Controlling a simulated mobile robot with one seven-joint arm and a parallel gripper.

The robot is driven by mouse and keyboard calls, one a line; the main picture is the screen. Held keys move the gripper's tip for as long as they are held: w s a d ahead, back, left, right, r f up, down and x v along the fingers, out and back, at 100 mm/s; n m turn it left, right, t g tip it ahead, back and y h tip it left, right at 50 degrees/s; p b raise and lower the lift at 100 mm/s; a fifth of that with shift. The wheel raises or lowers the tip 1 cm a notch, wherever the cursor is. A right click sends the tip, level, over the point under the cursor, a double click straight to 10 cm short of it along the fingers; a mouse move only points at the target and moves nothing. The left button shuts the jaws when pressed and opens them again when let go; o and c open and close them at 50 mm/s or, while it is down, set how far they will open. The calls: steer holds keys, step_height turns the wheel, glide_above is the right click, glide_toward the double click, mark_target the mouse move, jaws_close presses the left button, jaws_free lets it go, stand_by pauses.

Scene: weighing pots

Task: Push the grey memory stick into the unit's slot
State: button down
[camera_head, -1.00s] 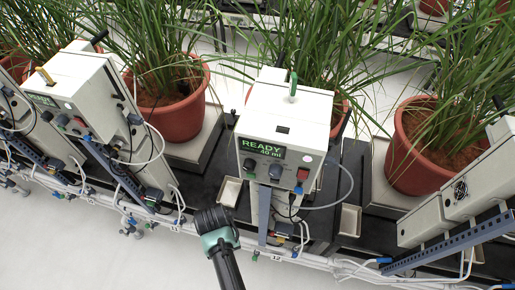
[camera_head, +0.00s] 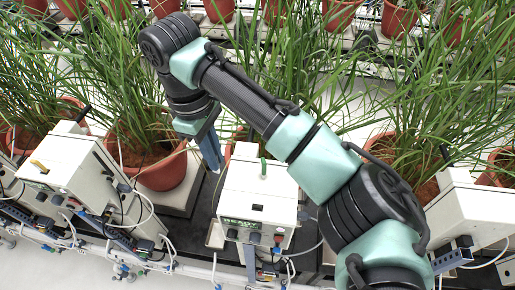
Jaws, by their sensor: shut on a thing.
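The white unit (camera_head: 258,195) stands in the lower middle, with a READY display on its front. A small dark slot (camera_head: 257,208) shows in its top, and a green stick (camera_head: 263,168) stands upright behind the slot. My gripper (camera_head: 213,160) points down, left of and behind the unit's top and apart from it. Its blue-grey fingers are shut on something. The grey memory stick cannot be clearly made out between them.
Similar units stand at left (camera_head: 70,165) and right (camera_head: 470,212); the left one carries a yellow stick (camera_head: 39,166). Leaves crowd the back. Cables and hoses hang below the units.

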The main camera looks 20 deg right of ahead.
steer(key=s+d+r+n+p, duration=0.2)
steer(key=s+d+r, duration=0.25)
steer(key=s, duration=0.45)
steer(key=f+b, duration=0.2)
steer(key=f, duration=0.2)
steer(key=f+b, duration=0.3)
steer(key=shift+d+f+b, duration=0.2)
steer(key=shift+f+b, duration=0.15)
steer(key=shift+r, duration=0.15)
steer(key=shift+d+p, duration=0.1)
steer(key=shift+p, duration=0.45)
stand_by(0.6)
steer(key=shift+f+b, duration=0.85)
steer(key=shift+f, duration=0.35)
stand_by(0.5)
steer(key=c, duration=0.9)
jaws_free()
